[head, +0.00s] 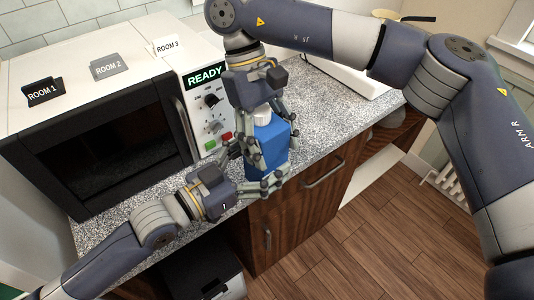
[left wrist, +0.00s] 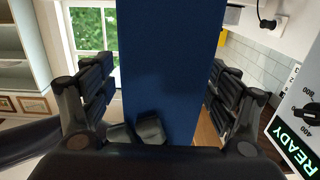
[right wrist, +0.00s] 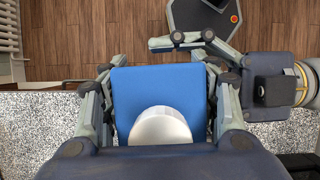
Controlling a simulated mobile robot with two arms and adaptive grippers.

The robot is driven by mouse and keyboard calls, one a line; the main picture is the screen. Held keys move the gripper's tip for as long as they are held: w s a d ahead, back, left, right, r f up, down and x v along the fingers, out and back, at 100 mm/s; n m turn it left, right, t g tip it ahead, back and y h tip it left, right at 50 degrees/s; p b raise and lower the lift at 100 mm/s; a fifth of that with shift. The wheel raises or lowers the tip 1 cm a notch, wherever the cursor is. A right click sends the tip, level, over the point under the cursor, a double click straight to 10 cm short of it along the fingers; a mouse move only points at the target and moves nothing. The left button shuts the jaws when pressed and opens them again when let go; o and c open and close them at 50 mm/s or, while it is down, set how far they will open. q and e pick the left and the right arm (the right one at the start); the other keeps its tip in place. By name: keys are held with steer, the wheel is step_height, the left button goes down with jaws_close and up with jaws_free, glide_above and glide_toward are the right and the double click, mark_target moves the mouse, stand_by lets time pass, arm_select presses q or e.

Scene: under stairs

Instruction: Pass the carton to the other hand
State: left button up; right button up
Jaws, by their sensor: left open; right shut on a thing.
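The carton (head: 270,146) is blue with a white cap, upright in front of the microwave, near the counter's front edge. My right gripper (head: 266,150) comes from above and is shut on its upper part. The right wrist view shows the carton (right wrist: 160,92) and its white cap between the right fingers. My left gripper (head: 258,175) is open, low at the carton, with its fingers on either side of it. In the left wrist view the carton (left wrist: 168,75) fills the space between the open left fingers. Whether the left fingers touch it, I cannot tell.
A white microwave (head: 108,120) with a READY display stands close on the left. Small ROOM signs (head: 108,68) sit on top of it. The speckled counter (head: 325,110) has clear room to the right. Wooden cabinets (head: 305,195) are below.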

arm_select(q)
steer(key=shift+w+d, duration=0.35)
steer(key=shift+d, duration=0.1)
steer(key=c, duration=1.6)
steer(key=shift+r, duration=0.15)
steer(key=shift+c, duration=0.6)
arm_select(e)
steer(key=o, duration=1.6)
